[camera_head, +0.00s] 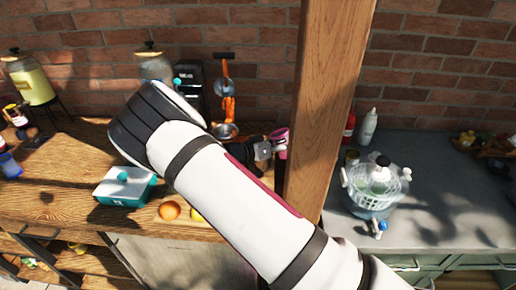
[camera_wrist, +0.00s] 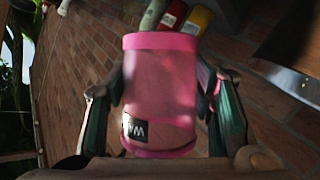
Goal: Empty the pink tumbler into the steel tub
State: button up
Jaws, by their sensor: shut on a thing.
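The pink tumbler (camera_head: 281,136) is held in my gripper (camera_head: 268,146), just left of the wooden post. In the wrist view the tumbler (camera_wrist: 160,75) fills the middle, with a finger of my gripper pressed on each side and a dark label near one end. Its contents do not show, and I cannot tell its tilt. A shiny metal bowl (camera_head: 227,131), which may be the steel tub, stands on the wooden table left of the gripper, below an orange-handled tool. My arm hides part of it.
A wooden post (camera_head: 318,110) stands close right of the gripper. A teal box (camera_head: 125,186), an orange (camera_head: 169,210) and a glass jar (camera_head: 153,66) are on the wooden table.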

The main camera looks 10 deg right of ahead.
jog(key=w+n+b, duration=0.1)
jog(key=w+a+h+b, duration=0.1)
jog(key=b, duration=0.1)
jog(key=shift+f+n, duration=0.1)
jog(key=shift+n, duration=0.3)
jog(key=shift+s+r+n+h+b, duration=0.2)
jog(key=shift+s+n+h+b, duration=0.1)
jog(key=shift+s+n+b, duration=0.2)
jog(key=shift+r+n+h+b, duration=0.3)
jog(key=shift+n+b, duration=0.05)
jog(key=shift+n, duration=0.15)
jog(key=shift+f+n+h+b, duration=0.2)
jog(key=shift+n+h+b, duration=0.3)
jog(key=shift+n+b, duration=0.45)
jog(key=shift+r, duration=0.1)
jog(key=shift+w+r+n+h+b, duration=0.1)
jog(key=shift+r+n+h+b, duration=0.25)
jog(key=shift+n, duration=0.5)
jog(key=shift+w+a+r+n+t+h+b, duration=0.3)
jog(key=shift+w+a+n+t+b, duration=0.25)
jog(key=shift+n, duration=0.25)
jog(key=shift+s+r, duration=0.1)
jog(key=shift+r, duration=0.1)
jog(key=shift+s+d+n, duration=0.15)
jog(key=shift+n, duration=0.15)
